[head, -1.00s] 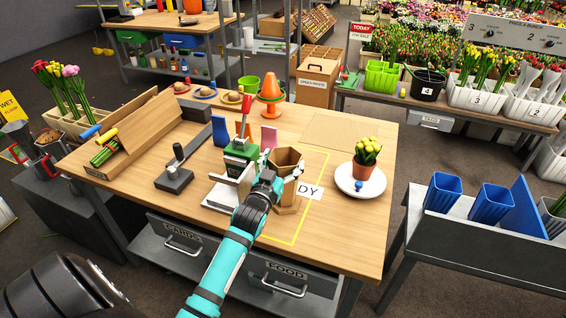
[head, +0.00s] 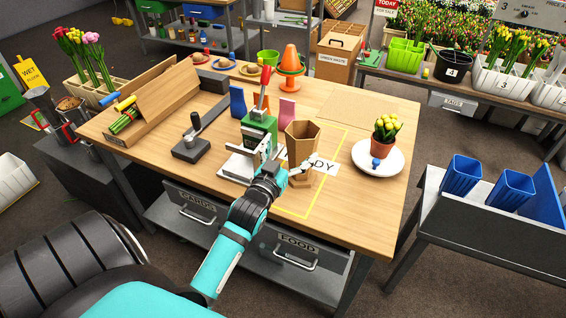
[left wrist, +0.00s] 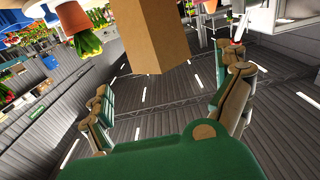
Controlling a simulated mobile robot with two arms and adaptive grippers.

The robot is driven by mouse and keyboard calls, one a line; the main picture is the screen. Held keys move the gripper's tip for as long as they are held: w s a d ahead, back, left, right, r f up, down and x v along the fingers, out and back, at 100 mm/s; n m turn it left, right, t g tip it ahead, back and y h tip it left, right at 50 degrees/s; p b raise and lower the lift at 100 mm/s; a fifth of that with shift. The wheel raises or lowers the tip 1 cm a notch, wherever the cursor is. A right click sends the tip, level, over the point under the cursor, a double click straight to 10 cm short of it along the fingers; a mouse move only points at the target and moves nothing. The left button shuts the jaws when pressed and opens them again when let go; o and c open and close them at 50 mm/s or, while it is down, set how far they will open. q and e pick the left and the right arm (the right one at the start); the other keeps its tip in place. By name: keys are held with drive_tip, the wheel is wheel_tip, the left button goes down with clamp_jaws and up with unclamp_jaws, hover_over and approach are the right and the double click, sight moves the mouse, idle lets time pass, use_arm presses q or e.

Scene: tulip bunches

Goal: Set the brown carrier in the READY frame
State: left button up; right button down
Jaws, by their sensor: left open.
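The brown carrier (head: 302,138), a hexagonal open-topped holder, stands upright on the wooden table. It appears to be within the yellow READY frame (head: 344,146), whose left side is partly hidden. Part of the READY label (head: 323,166) shows beside the carrier. My left gripper (head: 287,168) is open at the near side of the carrier, and its fingers hide part of the carrier's lower body. In the left wrist view the open fingers (left wrist: 165,80) are spread, with the brown carrier (left wrist: 152,35) beyond the gap between them. My right gripper is out of view.
A green device with a red lever (head: 260,122) stands just left of the carrier. A potted yellow tulip (head: 385,150) sits on a white plate (head: 362,155) to the right. A cardboard trough (head: 155,105) lies at the left. The table's front right is clear.

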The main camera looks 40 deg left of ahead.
use_arm(q)
drive_tip(key=v, duration=0.4)
drive_tip(key=shift+s+d, duration=0.1)
drive_tip(key=shift+s, duration=0.3)
drive_tip(key=s+d+f+m+g+h, duration=0.2)
drive_tip(key=s+d+f+g+h, duration=0.1)
drive_tip(key=s+d+f+g, duration=0.6)
drive_tip(key=s+d+f+m+g+h, duration=0.1)
drive_tip(key=s+d+f+g, duration=0.2)
drive_tip(key=s, duration=0.3)
drive_tip(key=s+d+f+m+g, duration=0.2)
drive_tip(key=s+f, duration=0.1)
drive_tip(key=s, duration=0.3)
wheel_tip(320, 180, down, 28)
drive_tip(key=s+g, duration=0.1)
drive_tip(key=s, duration=0.2)
drive_tip(key=s+a+f+g, duration=0.1)
drive_tip(key=s+a+f, duration=0.1)
drive_tip(key=s+f, duration=1.2)
drive_tip(key=shift+s+a+f+g, duration=0.25)
drive_tip(key=shift+s+f+g, duration=0.05)
drive_tip(key=shift+s, duration=0.55)
